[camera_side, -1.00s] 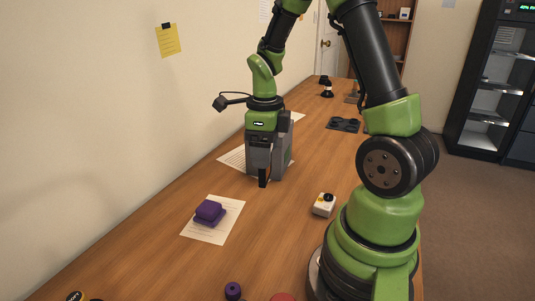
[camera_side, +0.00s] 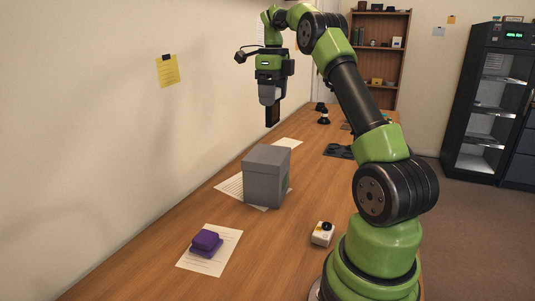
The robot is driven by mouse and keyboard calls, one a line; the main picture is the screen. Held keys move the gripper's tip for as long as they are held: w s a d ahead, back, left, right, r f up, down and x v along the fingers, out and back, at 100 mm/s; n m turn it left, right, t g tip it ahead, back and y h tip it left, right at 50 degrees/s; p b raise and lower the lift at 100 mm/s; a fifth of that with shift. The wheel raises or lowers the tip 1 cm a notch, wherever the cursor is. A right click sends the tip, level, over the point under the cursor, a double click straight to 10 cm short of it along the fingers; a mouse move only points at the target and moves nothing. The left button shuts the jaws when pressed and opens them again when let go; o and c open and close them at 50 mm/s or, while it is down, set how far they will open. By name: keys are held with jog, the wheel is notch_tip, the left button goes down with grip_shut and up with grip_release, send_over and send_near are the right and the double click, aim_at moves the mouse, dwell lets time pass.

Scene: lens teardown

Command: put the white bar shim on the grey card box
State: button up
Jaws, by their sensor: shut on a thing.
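The grey card box (camera_side: 264,180) stands upright on the wooden table, left of the middle of the view. My gripper (camera_side: 272,122) is in the air above and behind the box's top as seen here, pointing down and apart from it. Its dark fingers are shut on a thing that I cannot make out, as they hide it. I cannot pick out the white bar shim anywhere in the view.
The box overlaps a printed sheet (camera_side: 229,187). A purple block (camera_side: 206,241) lies on another sheet (camera_side: 226,262) nearer the camera. A small white device (camera_side: 322,234) sits at right near my base. A dark tray (camera_side: 338,151) lies farther back. Bare table separates them.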

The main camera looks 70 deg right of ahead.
notch_tip(320, 180, down, 10)
jog(key=shift+d+r, duration=0.1)
jog(key=shift+r, duration=0.05)
dwell(0.4)
jog(key=o, duration=0.9)
